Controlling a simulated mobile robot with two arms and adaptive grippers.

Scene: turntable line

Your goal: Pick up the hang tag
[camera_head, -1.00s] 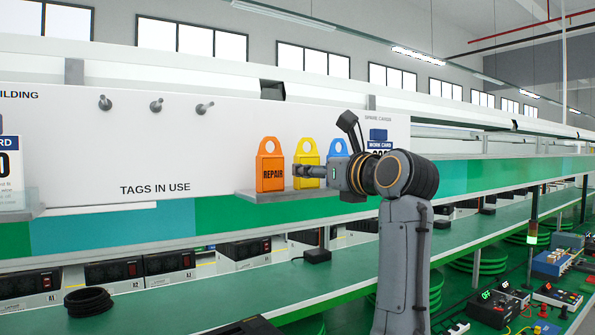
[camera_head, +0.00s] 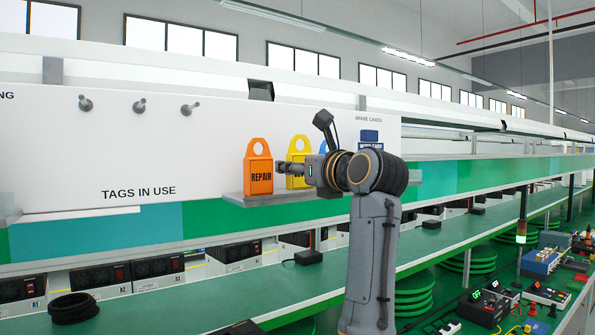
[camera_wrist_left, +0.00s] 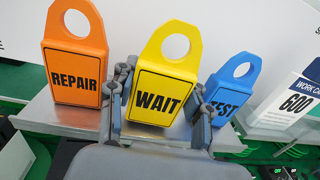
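Three hang tags stand on a small grey shelf: an orange REPAIR tag (camera_head: 259,172), a yellow WAIT tag (camera_head: 299,148) and a blue TEST tag, mostly hidden by my arm in the head view but visible in the wrist view (camera_wrist_left: 232,88). The yellow tag (camera_wrist_left: 163,88) is in the middle. My left gripper (camera_wrist_left: 162,82) has one finger along each side edge of the yellow tag. The fingers look spread, close to its edges; firm contact cannot be made out. In the head view the gripper (camera_head: 284,169) is at shelf height. My right gripper is not in view.
The grey shelf (camera_head: 233,197) is on a white panel with several empty pegs (camera_head: 139,106) above "TAGS IN USE". A work card (camera_wrist_left: 296,103) stands right of the blue tag. The green conveyor bench (camera_head: 200,300) runs below. The neighbouring tags are close to my fingers.

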